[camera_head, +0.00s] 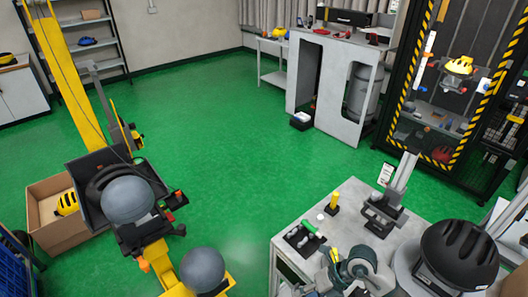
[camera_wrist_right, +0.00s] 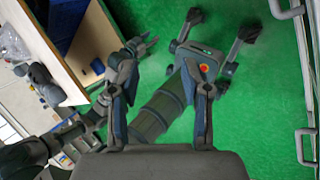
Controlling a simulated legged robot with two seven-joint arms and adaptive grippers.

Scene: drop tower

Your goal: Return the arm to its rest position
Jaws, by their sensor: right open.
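My right gripper (camera_wrist_right: 163,88) shows in the right wrist view with its two fingers apart and nothing between the tips. Green floor and a dark jointed part with an orange-red dot (camera_wrist_right: 204,68) lie beyond it. I cannot tell what that part belongs to. In the head view, grey-teal jointed links (camera_head: 358,268) are at the bottom, over the grey workbench's (camera_head: 350,205) near side. I cannot make out a gripper on them. I do not recognise my left gripper in either view.
A black helmet (camera_head: 460,253) is at the bench's right. A drop tower with a striped frame (camera_head: 403,85) stands behind. At left, a yellow rig carries a grey ball (camera_head: 128,199), beside a cardboard box (camera_head: 45,228) with a yellow helmet. Green floor (camera_head: 215,130) is open between.

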